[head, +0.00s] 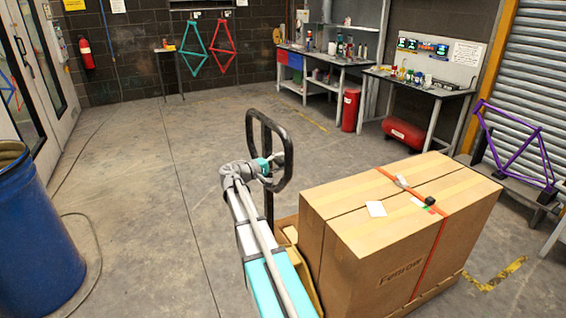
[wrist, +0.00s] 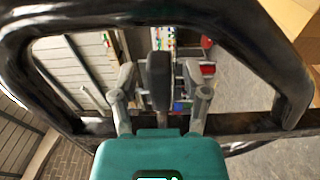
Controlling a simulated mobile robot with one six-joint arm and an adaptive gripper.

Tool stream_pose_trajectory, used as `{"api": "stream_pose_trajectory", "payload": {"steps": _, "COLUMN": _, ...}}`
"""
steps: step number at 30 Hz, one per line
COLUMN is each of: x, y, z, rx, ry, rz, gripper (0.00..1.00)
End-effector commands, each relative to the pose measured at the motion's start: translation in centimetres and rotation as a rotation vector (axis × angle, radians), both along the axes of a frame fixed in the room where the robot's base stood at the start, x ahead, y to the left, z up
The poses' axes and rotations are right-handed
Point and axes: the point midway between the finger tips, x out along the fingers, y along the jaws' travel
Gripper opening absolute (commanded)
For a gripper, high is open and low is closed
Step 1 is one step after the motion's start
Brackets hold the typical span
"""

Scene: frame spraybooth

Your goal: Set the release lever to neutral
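The black loop handle (head: 287,150) of a pallet jack stands upright left of the boxes in the head view. In the wrist view the handle frame (wrist: 20,75) surrounds my gripper (wrist: 158,88). A black release lever (wrist: 158,72) stands in the middle of the loop, between my two grey fingers. The fingers are apart, with a visible gap on each side of the lever, so my gripper is open. In the head view my gripper (head: 268,168) is at the handle loop, and the lever cannot be made out there. The lever's exact setting is not clear.
Large strapped cardboard boxes (head: 345,255) sit on the jack, close to the right of my arm. A blue drum (head: 40,245) stands at the left. Workbenches (head: 420,90) and a purple bike frame (head: 515,155) are at the back right. The floor at left centre is clear.

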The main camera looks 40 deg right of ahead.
Motion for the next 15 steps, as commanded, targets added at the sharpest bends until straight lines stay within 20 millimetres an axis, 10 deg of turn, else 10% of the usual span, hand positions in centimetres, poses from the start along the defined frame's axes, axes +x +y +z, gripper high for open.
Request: {"api": "stream_pose_trajectory", "payload": {"steps": 15, "x": 0.1, "y": 1.2, "z": 0.0, "rx": 0.000, "ry": 0.000, "rz": 0.000, "gripper": 0.60}}
